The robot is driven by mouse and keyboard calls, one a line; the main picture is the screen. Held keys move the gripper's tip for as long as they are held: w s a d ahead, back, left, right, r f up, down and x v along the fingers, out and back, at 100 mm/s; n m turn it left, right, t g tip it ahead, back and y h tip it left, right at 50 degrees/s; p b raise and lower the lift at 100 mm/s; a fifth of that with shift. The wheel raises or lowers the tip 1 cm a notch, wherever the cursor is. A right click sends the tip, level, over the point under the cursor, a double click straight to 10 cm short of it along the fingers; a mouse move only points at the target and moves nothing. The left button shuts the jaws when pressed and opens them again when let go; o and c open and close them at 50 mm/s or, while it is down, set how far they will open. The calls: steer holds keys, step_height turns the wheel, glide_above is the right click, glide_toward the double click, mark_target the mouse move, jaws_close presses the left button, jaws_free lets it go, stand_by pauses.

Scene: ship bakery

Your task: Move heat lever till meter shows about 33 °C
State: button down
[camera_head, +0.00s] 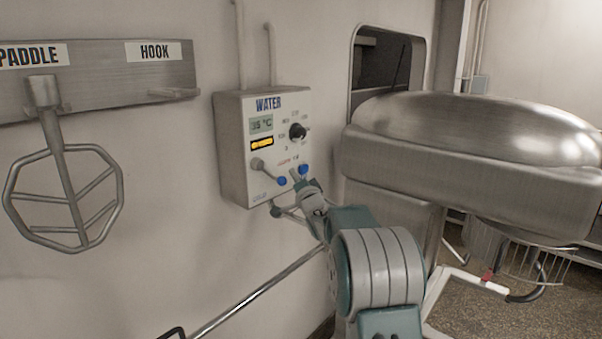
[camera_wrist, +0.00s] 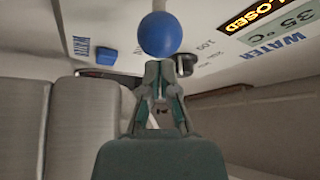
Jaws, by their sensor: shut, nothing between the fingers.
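The grey water panel (camera_head: 228,150) hangs on the wall. Its meter (camera_head: 261,124) reads 35 °C; the reading also shows in the wrist view (camera_wrist: 284,23). A lever with a grey pivot (camera_head: 257,164) ends in a blue ball (camera_head: 281,181), which is large in the wrist view (camera_wrist: 158,33). My gripper (camera_head: 296,175) is shut and empty beside the ball at the lower right of the panel. In the wrist view its fingertips (camera_wrist: 160,68) are just below the ball in the picture; whether they touch it I cannot tell.
A black knob (camera_head: 297,131), a lit orange sign (camera_head: 262,143) reading CLOSED and a blue part (camera_head: 303,169) are on the panel. A paddle (camera_head: 60,190) hangs from a rack at left. A big steel mixer (camera_head: 470,150) stands close at right.

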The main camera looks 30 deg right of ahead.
steer(key=shift+s+a+f, duration=0.1)
steer(key=shift+a+f, duration=0.15)
steer(key=shift+a, duration=0.2)
steer(key=shift+a+f, duration=0.1)
steer(key=shift+s+a+f+m, duration=0.1)
steer(key=shift+a+f+m, duration=0.25)
steer(key=shift+m, duration=0.15)
